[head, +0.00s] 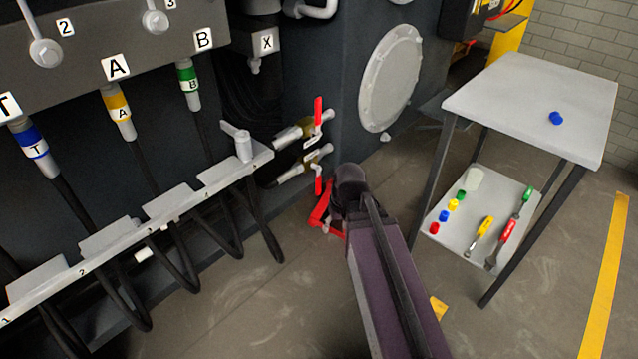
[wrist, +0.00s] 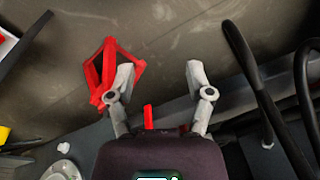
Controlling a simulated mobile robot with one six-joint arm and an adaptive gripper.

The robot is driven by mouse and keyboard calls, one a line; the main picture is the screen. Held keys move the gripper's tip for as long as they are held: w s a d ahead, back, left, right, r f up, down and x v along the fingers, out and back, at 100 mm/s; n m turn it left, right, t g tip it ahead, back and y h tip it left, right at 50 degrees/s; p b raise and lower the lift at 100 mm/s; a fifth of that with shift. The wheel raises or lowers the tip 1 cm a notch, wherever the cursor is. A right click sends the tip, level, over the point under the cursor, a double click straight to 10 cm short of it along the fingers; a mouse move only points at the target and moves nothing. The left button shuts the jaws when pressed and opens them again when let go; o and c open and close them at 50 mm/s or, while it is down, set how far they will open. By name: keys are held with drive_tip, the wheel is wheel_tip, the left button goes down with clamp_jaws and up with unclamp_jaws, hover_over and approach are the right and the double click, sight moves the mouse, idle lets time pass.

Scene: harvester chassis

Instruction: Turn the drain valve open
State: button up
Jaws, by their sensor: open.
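Two brass valves with red lever handles stick out of the dark chassis wall in the head view. The upper red lever (head: 318,110) points up, and the lower red lever (head: 318,185) points down. I cannot tell which is the drain valve. My gripper (wrist: 160,73) is open and empty, with its two grey fingers apart. A short red piece (wrist: 148,117), probably a valve lever, shows near the base of the fingers, mostly hidden by the gripper body. In the head view my wrist is just right of the lower lever and hides the fingers.
A red angular frame (wrist: 108,72) is on the floor beside the left finger; it also shows in the head view (head: 319,212). Black hoses (wrist: 262,90) hang at the right in the wrist view. A grey table (head: 530,95) with tools on its lower shelf stands right.

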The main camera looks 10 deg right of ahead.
drive_tip(key=w+d+n+t+y, duration=0.1)
drive_tip(key=w+n+t+y, duration=0.15)
drive_tip(key=w, duration=0.55)
drive_tip(key=n+t+y+b, duration=0.2)
drive_tip(key=n+t, duration=0.1)
drive_tip(key=t, duration=0.1)
approach(320, 181)
drive_tip(key=v, duration=0.2)
drive_tip(key=shift+s+r+h, duration=0.15)
drive_tip(key=shift+r+h, duration=0.1)
drive_tip(key=shift+r, duration=0.15)
drive_tip(key=shift+f, duration=0.1)
drive_tip(key=b+x, duration=0.9)
drive_tip(key=x, duration=0.4)
drive_tip(key=shift+a+f+b, duration=0.25)
drive_tip(key=shift+b, duration=0.05)
clamp_jaws()
